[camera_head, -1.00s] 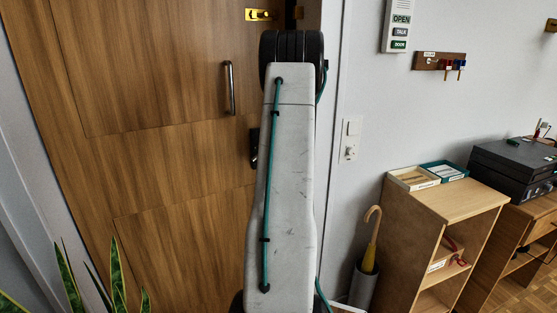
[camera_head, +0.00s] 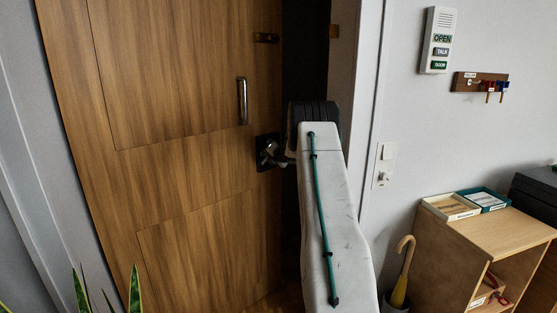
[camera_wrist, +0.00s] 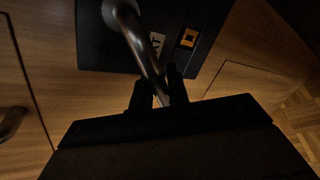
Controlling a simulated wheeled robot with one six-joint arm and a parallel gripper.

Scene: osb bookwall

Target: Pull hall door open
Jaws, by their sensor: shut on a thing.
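The wooden hall door (camera_head: 180,165) stands ajar, with a dark gap between its right edge and the frame (camera_head: 368,110). A metal lever handle (camera_wrist: 146,52) sits on a black plate (camera_wrist: 95,40); in the head view the plate and part of the lever (camera_head: 268,150) show left of my arm. My gripper (camera_wrist: 160,88) is shut on the lever, one finger on each side of it. In the head view my arm hides most of my gripper. A vertical pull bar (camera_head: 242,101) is fixed higher on the door.
A plant (camera_head: 134,290) stands at the lower left, before the door. On the right are an umbrella (camera_head: 402,272) in a stand and a wooden shelf (camera_head: 490,235) bearing trays. A door intercom (camera_head: 438,40) and a key rack (camera_head: 481,82) hang on the wall.

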